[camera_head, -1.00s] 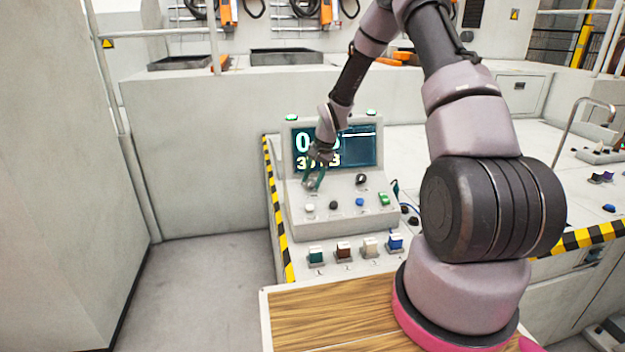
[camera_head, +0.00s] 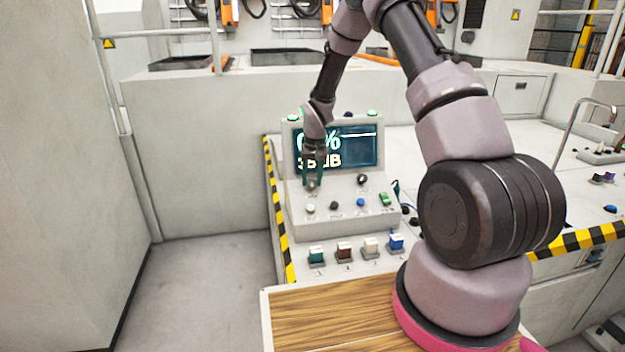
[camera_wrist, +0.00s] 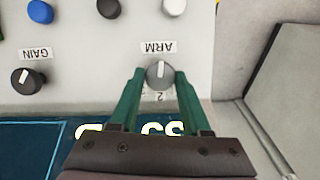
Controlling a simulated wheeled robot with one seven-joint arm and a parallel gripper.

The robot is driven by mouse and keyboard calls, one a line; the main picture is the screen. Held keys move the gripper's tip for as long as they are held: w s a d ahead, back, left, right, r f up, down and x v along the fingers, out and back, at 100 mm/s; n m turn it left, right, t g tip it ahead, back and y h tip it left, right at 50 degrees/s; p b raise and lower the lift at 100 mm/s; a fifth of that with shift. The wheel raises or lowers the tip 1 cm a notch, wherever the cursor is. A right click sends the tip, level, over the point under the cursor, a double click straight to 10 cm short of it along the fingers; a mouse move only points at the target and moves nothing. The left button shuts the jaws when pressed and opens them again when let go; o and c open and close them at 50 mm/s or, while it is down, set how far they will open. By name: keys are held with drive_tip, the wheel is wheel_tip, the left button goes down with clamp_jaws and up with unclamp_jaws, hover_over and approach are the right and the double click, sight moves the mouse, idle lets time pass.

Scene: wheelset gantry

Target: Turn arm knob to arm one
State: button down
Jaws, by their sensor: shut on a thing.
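The arm knob (camera_wrist: 158,75) is a grey round knob with a white pointer line, on the sloped console face. An upside-down ARM label stands on one side of it and a 2 on the other in the wrist view. The pointer line looks close to upright in that picture; the exact setting is hard to tell. My gripper (camera_wrist: 157,74) has its two green fingers shut on the knob, one on each side. In the head view my gripper (camera_head: 312,181) is at the upper left of the console face, largely covering the knob.
The GAIN knob (camera_wrist: 27,80) is beside the arm knob. White (camera_head: 310,208), black and blue buttons and a green switch (camera_head: 384,199) lie in a row below. The display (camera_head: 350,148) stands behind the gripper. Coloured switches (camera_head: 345,251) sit on the lower ledge.

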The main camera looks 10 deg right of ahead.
sight(313, 185)
drive_tip(key=shift+n, duration=0.5)
drive_tip(key=shift+c, duration=1.8)
unclamp_jaws()
wheel_tip(313, 185, up, 11)
drive_tip(key=s, duration=0.1)
drive_tip(key=shift+s, duration=0.15)
